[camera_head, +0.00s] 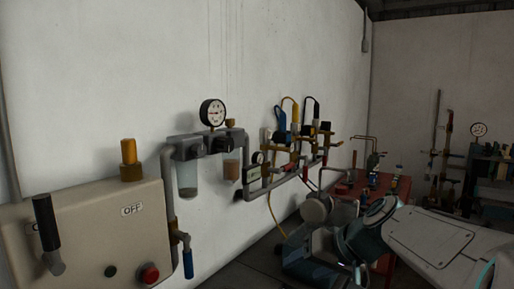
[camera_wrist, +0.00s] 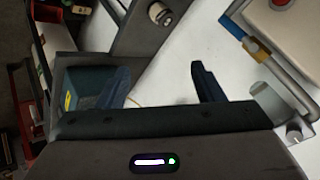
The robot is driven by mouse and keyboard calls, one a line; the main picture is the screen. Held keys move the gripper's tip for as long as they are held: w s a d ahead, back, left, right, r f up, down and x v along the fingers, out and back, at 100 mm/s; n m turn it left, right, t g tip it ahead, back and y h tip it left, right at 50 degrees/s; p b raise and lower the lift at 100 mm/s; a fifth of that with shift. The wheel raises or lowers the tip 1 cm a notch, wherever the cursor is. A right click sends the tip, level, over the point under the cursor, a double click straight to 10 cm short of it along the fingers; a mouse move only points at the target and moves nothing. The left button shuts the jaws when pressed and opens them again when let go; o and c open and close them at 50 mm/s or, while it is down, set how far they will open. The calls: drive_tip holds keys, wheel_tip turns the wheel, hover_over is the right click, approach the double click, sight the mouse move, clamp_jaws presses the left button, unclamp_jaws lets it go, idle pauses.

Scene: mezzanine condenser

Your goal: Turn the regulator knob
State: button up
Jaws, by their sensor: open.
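The air unit with the regulator is on the white wall in the head view. It has a round white gauge (camera_head: 212,112) on top, a dark knob-like part (camera_head: 219,143) at its front and two clear bowls (camera_head: 187,180) below. In the head view my arm is at the lower right, apart from the air unit.
A beige control box (camera_head: 95,225) with an OFF label, a black lever (camera_head: 46,225) and a red button (camera_head: 149,273) is at the left. A blue-handled valve (camera_head: 187,258) hangs beside it. Grey pipes and brass valves run along the wall. A red bench (camera_head: 365,185) stands behind.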

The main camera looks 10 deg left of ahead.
drive_tip(key=w+a+r+n+t+y, duration=0.1)
drive_tip(key=w+a+r+y, duration=0.25)
drive_tip(key=w+r, duration=0.2)
drive_tip(key=w+a+r+n+y, duration=0.1)
drive_tip(key=w+a+r+y, duration=0.1)
drive_tip(key=w+a+r, duration=0.35)
drive_tip(key=t+y+p, duration=0.1)
drive_tip(key=y+p, duration=0.1)
drive_tip(key=y, duration=0.2)
approach(229, 145)
drive_tip(key=shift+n, duration=0.3)
drive_tip(key=p+x, duration=0.5)
drive_tip(key=x, duration=0.3)
drive_tip(key=shift+a+r, duration=0.1)
drive_tip(key=shift+a, duration=0.15)
drive_tip(key=shift+w+a, duration=0.3)
drive_tip(key=shift+a, duration=0.25)
drive_tip(key=c, duration=1)
